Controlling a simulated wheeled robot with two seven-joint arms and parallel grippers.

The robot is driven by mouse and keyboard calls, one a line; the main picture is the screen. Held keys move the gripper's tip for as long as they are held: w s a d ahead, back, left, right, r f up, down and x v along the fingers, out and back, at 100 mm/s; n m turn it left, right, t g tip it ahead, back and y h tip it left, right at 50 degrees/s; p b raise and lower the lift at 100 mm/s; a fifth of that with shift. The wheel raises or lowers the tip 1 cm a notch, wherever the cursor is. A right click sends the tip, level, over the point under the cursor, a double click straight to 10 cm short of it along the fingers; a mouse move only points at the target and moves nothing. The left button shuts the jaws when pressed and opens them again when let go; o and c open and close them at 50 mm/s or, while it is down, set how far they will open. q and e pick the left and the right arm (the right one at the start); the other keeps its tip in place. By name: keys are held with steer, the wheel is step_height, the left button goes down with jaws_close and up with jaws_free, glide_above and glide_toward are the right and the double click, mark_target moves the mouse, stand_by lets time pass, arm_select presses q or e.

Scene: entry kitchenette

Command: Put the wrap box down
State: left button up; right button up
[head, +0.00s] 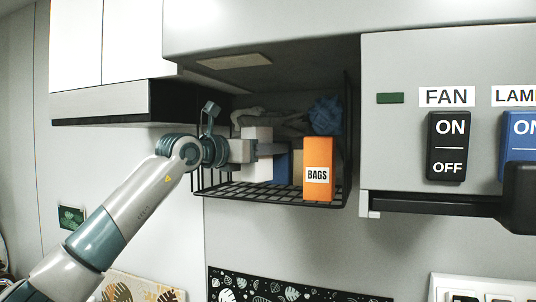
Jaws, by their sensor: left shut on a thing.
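My left gripper (266,150) reaches from the left into a black wire basket (270,193) under the cabinet. It is shut on a pale upright box, the wrap box (262,170), which shows above and below the fingers. No label on it can be read, and the fingers hide its middle. The box's lower end is close to the basket floor; I cannot tell whether it touches.
An orange box marked BAGS (317,155) stands at the basket's front right. Behind are a blue item (282,167), a dark blue crumpled thing (326,115) and grey cloth (270,119). A panel with FAN switch (448,146) is right of the basket.

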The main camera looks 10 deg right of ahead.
arm_select(q)
steer(key=shift+a+f+p, duration=0.1)
steer(key=shift+f+p, duration=0.45)
steer(key=shift+f, duration=0.4)
steer(key=shift+f, duration=0.1)
steer(key=shift+f, duration=0.15)
steer(key=o, duration=1.2)
steer(key=shift+o, duration=0.2)
